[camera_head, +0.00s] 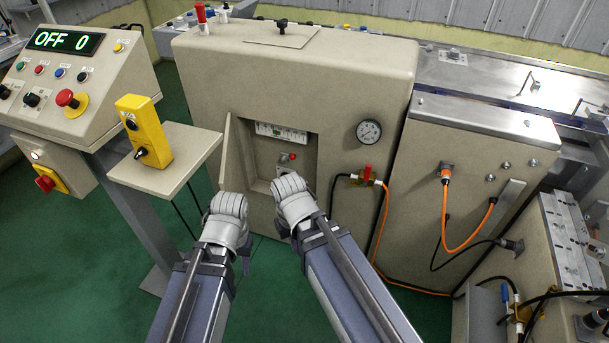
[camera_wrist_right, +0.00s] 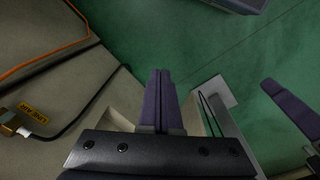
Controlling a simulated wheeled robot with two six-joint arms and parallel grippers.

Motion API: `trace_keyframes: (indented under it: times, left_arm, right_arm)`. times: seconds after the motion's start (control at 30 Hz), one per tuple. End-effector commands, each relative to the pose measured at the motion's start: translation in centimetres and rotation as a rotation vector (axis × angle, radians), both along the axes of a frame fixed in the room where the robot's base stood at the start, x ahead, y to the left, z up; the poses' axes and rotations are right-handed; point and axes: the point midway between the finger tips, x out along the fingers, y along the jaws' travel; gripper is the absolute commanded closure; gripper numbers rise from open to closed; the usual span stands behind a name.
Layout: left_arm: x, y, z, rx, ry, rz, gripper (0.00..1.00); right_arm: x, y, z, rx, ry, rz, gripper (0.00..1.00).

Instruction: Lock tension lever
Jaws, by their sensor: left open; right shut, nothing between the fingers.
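A small red-tipped part (camera_head: 290,157) sits in an open recess (camera_head: 310,150) in the front of the large beige machine. I cannot tell for certain whether it is the tension lever. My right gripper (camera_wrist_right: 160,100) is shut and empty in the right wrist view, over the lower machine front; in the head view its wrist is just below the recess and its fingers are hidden. My left gripper (camera_head: 246,262) is open, left of the right one, below the open door, its fingers mostly hidden by its arm. One of its fingers shows in the right wrist view (camera_wrist_right: 287,104).
An open door panel (camera_head: 226,152) stands out left of the recess. A shelf (camera_head: 180,172) with a yellow box (camera_head: 143,132) is further left. A red valve (camera_head: 367,174) with hoses is to the right. Green floor is free in front.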

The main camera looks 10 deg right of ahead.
Motion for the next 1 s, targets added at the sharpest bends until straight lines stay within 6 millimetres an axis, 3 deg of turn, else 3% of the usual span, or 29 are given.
trace_keyframes:
  times: [0.03, 0.67, 0.9, 1.0]
  left_arm:
    - [0.0, 0.0, -2.8, 0.000, 0.000, 0.000, 0.55]
    - [0.0, 0.0, -19.1, 0.001, -0.002, -0.003, 0.55]
    - [0.1, 0.0, -25.4, 0.001, -0.003, -0.004, 0.55]
    - [0.1, 0.0, -27.0, 0.002, -0.003, -0.004, 0.55]
  right_arm:
    - [0.2, -0.3, -2.8, 0.005, -0.004, -0.011, 1.00]
    - [4.0, -2.8, -19.0, 0.146, -0.113, -0.146, 1.00]
    - [8.3, -1.6, -23.6, 0.357, -0.277, -0.245, 1.00]
    - [11.9, -0.4, -22.8, 0.541, -0.423, -0.337, 1.00]
